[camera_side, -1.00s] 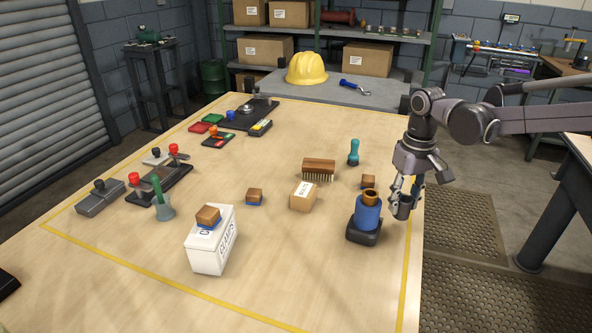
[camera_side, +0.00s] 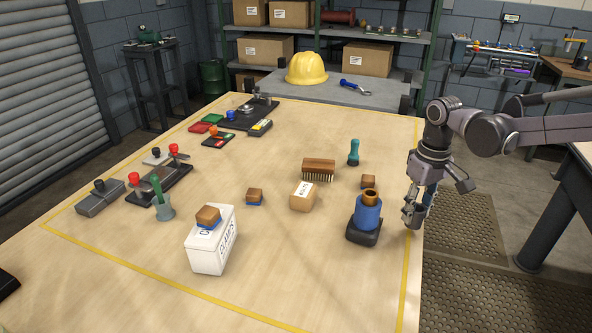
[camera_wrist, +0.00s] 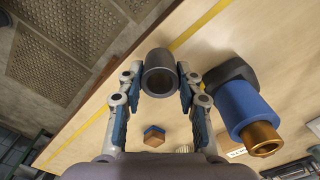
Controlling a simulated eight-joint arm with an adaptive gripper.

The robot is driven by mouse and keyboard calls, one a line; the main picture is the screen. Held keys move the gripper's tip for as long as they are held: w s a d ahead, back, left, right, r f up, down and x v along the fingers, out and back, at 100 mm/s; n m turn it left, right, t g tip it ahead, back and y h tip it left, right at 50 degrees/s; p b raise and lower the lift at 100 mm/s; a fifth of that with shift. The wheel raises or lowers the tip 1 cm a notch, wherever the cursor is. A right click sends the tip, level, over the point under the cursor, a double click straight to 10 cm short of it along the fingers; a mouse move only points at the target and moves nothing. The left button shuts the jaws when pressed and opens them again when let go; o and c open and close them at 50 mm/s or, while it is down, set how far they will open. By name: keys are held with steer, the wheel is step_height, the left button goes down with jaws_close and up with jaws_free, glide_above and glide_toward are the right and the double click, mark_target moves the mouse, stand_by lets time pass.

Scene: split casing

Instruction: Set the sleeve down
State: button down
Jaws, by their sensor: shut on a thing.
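The sleeve is a dark grey hollow cylinder (camera_wrist: 160,76), seen end-on with its bore open in the wrist view. My gripper (camera_wrist: 158,85) is shut on it, one finger on each side. In the side view my gripper (camera_side: 415,212) holds the sleeve at the right edge of the table, right of the blue cylinder. The sleeve is small and partly covered by the fingers there. I cannot tell whether its lower end touches the table.
A blue cylinder (camera_side: 368,215) with a bronze ring (camera_side: 371,195) stands on a black base (camera_side: 363,236) close left of my gripper. A small brown block (camera_side: 368,181) lies behind it. A cardboard box (camera_side: 303,197), brush (camera_side: 318,168) and white clamps box (camera_side: 209,250) stand farther left. The front middle is clear.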

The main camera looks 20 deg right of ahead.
steer(key=w+r+n, duration=0.1)
steer(key=w+r, duration=0.5)
steer(key=r, duration=0.3)
glide_above(350, 216)
step_height(350, 216, down, 7)
steer(key=shift+d+r, duration=0.1)
steer(key=shift+r, duration=0.1)
steer(key=shift+f, duration=2.05)
steer(key=c, duration=0.9)
jaws_free()
steer(key=shift+f, duration=0.15)
